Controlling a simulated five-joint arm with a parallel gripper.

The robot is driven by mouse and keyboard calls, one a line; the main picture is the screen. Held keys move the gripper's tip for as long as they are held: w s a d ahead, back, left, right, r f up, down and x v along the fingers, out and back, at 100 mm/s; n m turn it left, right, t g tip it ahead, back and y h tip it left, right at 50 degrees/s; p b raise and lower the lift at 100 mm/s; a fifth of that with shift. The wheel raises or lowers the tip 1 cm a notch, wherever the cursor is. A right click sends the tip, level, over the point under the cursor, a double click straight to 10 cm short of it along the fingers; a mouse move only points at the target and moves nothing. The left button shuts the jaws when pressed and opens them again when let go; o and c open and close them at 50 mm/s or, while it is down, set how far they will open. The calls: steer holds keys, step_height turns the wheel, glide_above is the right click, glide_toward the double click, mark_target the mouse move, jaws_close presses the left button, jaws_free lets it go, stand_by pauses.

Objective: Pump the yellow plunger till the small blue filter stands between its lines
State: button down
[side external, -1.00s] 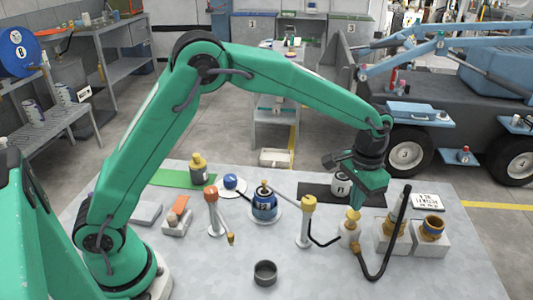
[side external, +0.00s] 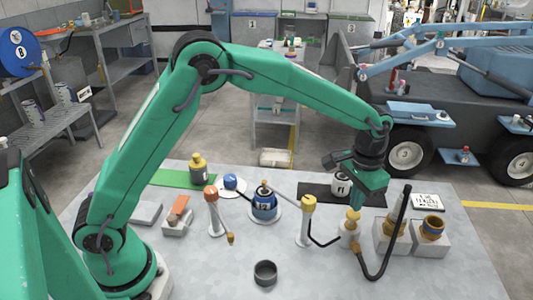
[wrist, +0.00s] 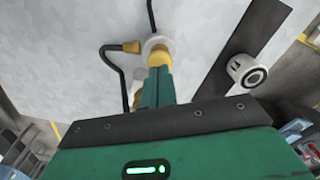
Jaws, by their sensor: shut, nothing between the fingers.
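The yellow plunger (side external: 353,215) stands on a small pale pump body (side external: 349,232) at the right of the table. My gripper (side external: 356,204) is shut and points down directly over the plunger, its tips at or very near the top. In the wrist view the shut fingers (wrist: 157,75) cover part of the yellow plunger (wrist: 158,58). A small blue canister (side external: 264,207) with a yellow top and a white number label stands on a white disc at mid-table. A blue ball-like piece (side external: 231,181) sits behind it. I cannot make out level lines on either.
A black hose (side external: 384,265) loops right of the pump, near two blocks with brass fittings (side external: 432,228). A yellow-capped white post (side external: 307,225) stands left of the pump. A white can (side external: 340,185) is behind. A grey cup (side external: 265,272) stands in front; the front table is mostly clear.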

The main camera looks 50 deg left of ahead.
mark_target(353, 213)
steer(key=shift+f, duration=0.25)
steer(key=shift+f, duration=0.35)
steer(key=shift+f, duration=1.3)
steer(key=shift+r, duration=3.85)
